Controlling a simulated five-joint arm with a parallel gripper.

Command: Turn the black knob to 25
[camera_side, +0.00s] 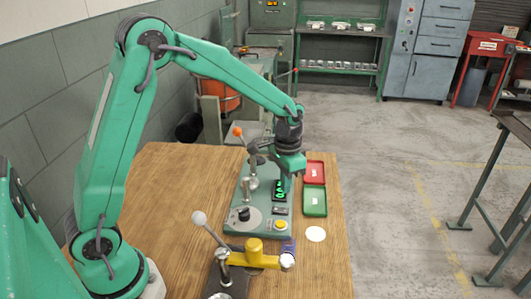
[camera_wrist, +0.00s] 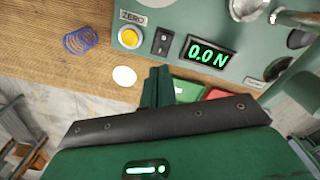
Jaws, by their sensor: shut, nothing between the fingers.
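The black knob (camera_side: 243,213) sits on a round pale dial plate (camera_side: 236,222) at the near left of the grey-green tester panel. Its pointer and the scale numbers are too small to read in the side view, and the knob is not visible in the wrist view. My gripper (camera_side: 288,178) is shut and empty, above the far right part of the panel and well beyond the knob. Its closed fingers (camera_wrist: 157,86) point past the panel edge in the wrist view. The green display (camera_wrist: 208,56) reads 0.0 N.
A yellow button (camera_wrist: 130,38) and black switch (camera_wrist: 162,40) are on the panel. A metal post (camera_side: 253,184) and orange-tipped lever (camera_side: 238,131) rise from it. Red (camera_side: 314,170) and green (camera_side: 314,201) trays lie at right. A yellow coiler arm (camera_side: 254,255) and blue spring (camera_wrist: 80,40) are nearer.

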